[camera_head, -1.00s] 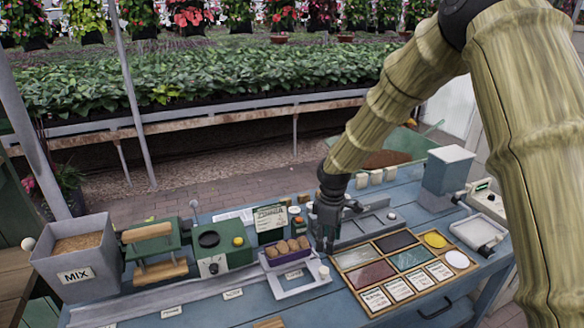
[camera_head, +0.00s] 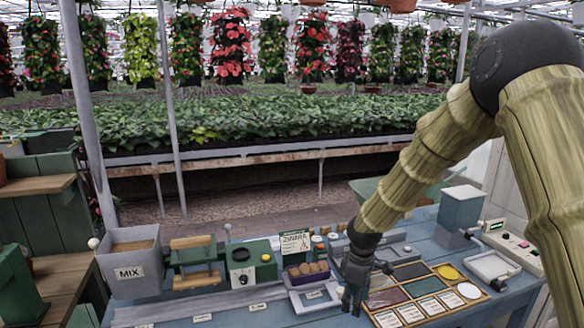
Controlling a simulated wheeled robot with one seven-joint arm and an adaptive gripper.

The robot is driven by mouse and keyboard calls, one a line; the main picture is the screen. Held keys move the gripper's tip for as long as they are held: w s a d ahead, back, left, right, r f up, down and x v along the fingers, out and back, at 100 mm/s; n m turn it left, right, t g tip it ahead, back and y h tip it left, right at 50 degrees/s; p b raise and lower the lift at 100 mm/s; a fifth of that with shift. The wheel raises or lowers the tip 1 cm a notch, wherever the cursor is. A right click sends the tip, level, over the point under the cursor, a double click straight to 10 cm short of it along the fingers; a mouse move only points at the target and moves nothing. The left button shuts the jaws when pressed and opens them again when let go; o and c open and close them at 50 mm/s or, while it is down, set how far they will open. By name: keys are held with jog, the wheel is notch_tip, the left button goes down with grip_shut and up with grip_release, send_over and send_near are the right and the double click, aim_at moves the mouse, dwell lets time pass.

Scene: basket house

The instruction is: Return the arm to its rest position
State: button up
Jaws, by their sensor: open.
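My arm (camera_head: 425,165) comes in from the upper right, bent at a dark elbow, and looks like jointed bamboo. It reaches down to the left over the blue bench (camera_head: 262,316). My gripper (camera_head: 352,300) is dark grey, points down and is open with nothing seen in it. It hangs between a small white tray stand (camera_head: 313,299) on its left and a wooden tray of coloured compartments (camera_head: 430,312) on its right. Whether the fingertips touch the bench cannot be told.
A grey MIX bin (camera_head: 128,272), green devices (camera_head: 247,264) and a purple tray of brown lumps (camera_head: 308,272) stand left of my gripper. A ZINNIA card (camera_head: 295,241) stands behind. A grey box (camera_head: 461,210) and control panel (camera_head: 513,243) are at right.

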jog(key=s+f+m+y, duration=0.1)
jog(key=s+f+m, duration=0.2)
jog(key=s+f, duration=0.65)
jog(key=s+f+m, duration=0.2)
jog(key=s+f, duration=0.4)
jog(key=f, duration=0.7)
jog(key=s+d+f+m, duration=0.1)
jog(key=s+f+m, duration=0.1)
jog(key=s, duration=0.7)
jog(key=s+d+f+m+b, duration=0.1)
jog(key=s+d+f+m, duration=0.1)
jog(key=s, duration=0.6)
jog(key=s+d+f+m+h, duration=0.1)
jog(key=s+d+f+m, duration=0.1)
jog(key=s, duration=0.7)
notch_tip(320, 180, down, 3)
jog(key=shift+s+r+m+b, duration=0.2)
jog(key=shift+s+m+b, duration=0.15)
jog(key=shift+m, duration=0.35)
